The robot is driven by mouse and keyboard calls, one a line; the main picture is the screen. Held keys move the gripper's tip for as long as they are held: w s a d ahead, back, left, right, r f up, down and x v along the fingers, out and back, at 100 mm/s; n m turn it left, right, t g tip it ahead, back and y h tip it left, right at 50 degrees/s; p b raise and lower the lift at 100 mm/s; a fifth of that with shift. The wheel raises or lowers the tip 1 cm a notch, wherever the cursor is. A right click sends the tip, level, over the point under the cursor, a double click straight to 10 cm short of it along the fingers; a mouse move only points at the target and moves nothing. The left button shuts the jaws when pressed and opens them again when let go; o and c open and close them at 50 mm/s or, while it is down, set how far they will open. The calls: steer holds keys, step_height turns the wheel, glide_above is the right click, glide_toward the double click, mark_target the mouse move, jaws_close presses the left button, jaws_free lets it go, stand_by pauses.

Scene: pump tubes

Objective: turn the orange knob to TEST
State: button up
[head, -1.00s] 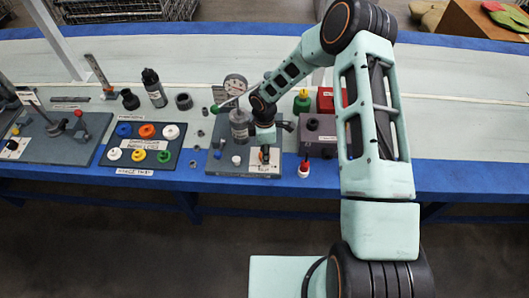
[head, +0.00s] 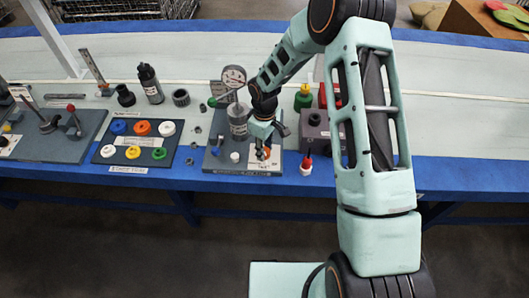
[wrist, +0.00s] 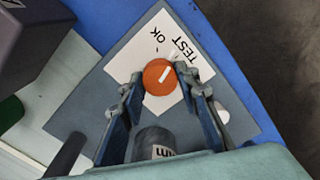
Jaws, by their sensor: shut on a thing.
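The orange knob (wrist: 157,85) sits on a white label card (wrist: 140,60) marked OK and TEST. A white pointer line on the knob slants up and right, roughly toward the TEST word (wrist: 181,46). My gripper (wrist: 158,76) is shut on the knob, with one finger on each side. In the head view my gripper (head: 262,151) is low over the right front of the grey pump plate (head: 213,164); the knob is mostly hidden there by the fingers.
A gauge (head: 233,76) and a grey cylinder (head: 238,121) stand behind my gripper. A purple-grey block (head: 316,131) and a small red-tipped bottle (head: 306,164) are at right. A panel of coloured caps (head: 118,160) lies left. The blue bench edge (head: 390,183) is in front.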

steer(key=shift+m+b, duration=0.85)
steer(key=shift+m, duration=0.75)
steer(key=o, duration=1.2)
steer(key=shift+c, duration=0.2)
steer(key=shift+r, duration=0.15)
step_height(320, 180, up, 12)
steer(key=shift+w, duration=0.1)
